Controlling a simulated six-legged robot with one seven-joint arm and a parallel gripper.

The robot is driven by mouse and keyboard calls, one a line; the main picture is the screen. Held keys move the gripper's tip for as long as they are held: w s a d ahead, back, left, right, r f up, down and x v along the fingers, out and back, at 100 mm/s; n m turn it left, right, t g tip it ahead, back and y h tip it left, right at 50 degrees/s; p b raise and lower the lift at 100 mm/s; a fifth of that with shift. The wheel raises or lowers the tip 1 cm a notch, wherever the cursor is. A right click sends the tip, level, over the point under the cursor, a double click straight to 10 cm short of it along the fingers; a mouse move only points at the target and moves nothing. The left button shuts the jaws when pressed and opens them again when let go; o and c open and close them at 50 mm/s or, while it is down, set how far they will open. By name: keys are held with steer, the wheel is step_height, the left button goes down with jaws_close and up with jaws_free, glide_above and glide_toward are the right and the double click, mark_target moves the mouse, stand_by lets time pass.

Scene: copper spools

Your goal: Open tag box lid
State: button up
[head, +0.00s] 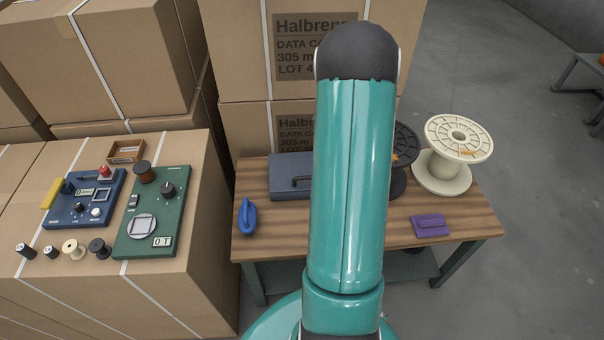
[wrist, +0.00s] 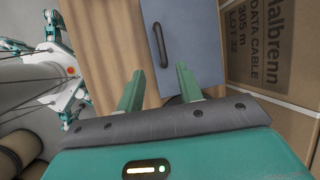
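A grey-blue box (head: 290,185) with a flat lid and a dark bar handle stands on the wooden table, left of my arm in the head view; I take it for the tag box. Its right part is hidden behind my arm. The wrist view shows the lid (wrist: 195,45) shut, with the black handle (wrist: 159,45) near its left edge. My gripper (wrist: 159,69) is open and empty, its two green fingers apart. In the wrist view the fingertips appear just below the handle, seemingly above the box; the height cannot be told. The gripper is hidden in the head view.
The wooden table (head: 270,232) also bears a blue tool (head: 247,217), a purple block (head: 430,226), a dark spool (head: 402,150) and a cream spool (head: 455,155). Stacked cartons (head: 245,60) stand directly behind. Left cartons carry blue and green devices (head: 155,215) and small spools.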

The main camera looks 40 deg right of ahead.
mark_target(305, 177)
steer(key=x, duration=1.4)
steer(key=shift+d, duration=0.15)
steer(key=shift+s, duration=0.1)
jaws_close()
